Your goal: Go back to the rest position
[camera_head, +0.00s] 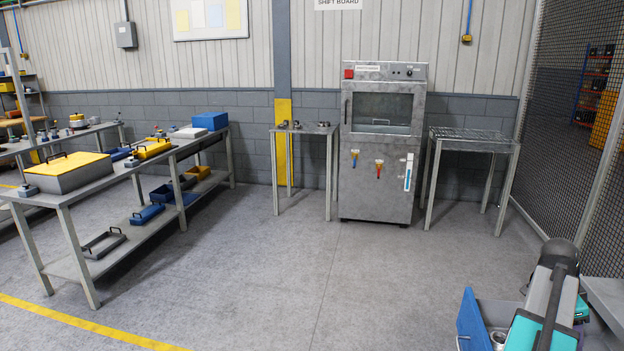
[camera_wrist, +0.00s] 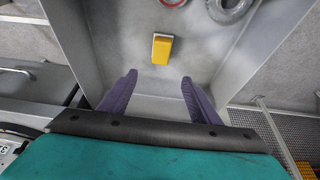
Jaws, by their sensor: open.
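In the wrist view my gripper (camera_wrist: 158,92) points down over a grey tray (camera_wrist: 215,75), its two purple fingers wide apart with nothing between them. A yellow block (camera_wrist: 162,49) lies in the tray, ahead of the fingertips and apart from them. In the head view my arm (camera_head: 545,305) reaches down at the lower right; the fingers are hidden there.
A blue bin wall (camera_head: 472,322) stands beside my arm. A long workbench (camera_head: 110,182) with trays is at left. A steel cabinet (camera_head: 382,150) stands at the back wall between a small table (camera_head: 303,130) and a wire-top rack (camera_head: 474,137). The middle floor (camera_head: 300,260) is clear. Mesh fencing (camera_head: 570,120) bounds the right.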

